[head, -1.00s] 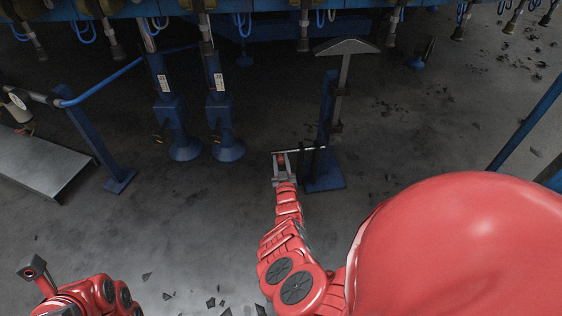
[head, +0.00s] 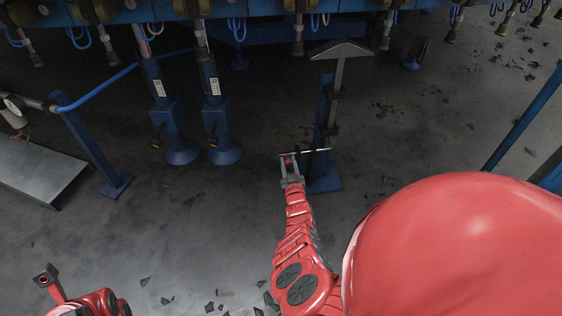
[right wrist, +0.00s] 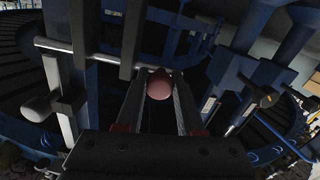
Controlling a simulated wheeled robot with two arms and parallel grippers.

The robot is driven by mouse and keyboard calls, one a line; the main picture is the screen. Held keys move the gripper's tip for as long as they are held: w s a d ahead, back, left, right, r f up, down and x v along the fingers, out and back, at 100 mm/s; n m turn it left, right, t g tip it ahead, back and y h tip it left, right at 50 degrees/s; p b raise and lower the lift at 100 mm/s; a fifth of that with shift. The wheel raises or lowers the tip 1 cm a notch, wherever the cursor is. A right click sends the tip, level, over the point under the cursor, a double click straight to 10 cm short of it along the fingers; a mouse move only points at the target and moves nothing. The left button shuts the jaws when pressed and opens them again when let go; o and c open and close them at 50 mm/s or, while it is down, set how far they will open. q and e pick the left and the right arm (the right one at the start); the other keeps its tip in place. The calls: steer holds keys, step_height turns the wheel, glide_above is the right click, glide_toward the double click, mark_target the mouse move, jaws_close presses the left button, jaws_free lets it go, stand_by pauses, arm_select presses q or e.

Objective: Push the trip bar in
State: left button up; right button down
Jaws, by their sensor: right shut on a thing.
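A thin pale horizontal bar (head: 318,151), which I take for the trip bar, crosses a blue post (head: 324,115) low down. A grey T-shaped plate tops the upright at this post (head: 340,52). My right gripper (head: 289,161) is at the bar's left end, left of the post, shut on a small red knob. In the right wrist view the round red knob (right wrist: 159,84) sits between the two fingers, with the pale bar (right wrist: 100,57) just beyond. Exactly how knob and bar join is hidden. My left arm's end (head: 45,276) is at bottom left, its jaw state unclear.
Two blue stands with round feet (head: 222,152) are left of the post. A grey metal table (head: 40,172) and a blue rail (head: 95,88) are at far left. The blue machine (head: 270,28) spans the back. Dark debris lies on the floor (head: 213,300).

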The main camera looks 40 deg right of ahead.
steer(key=c, duration=0.5)
jaws_free()
steer(key=shift+s+d, duration=0.2)
steer(key=shift+d, duration=0.1)
steer(key=shift+c, duration=0.2)
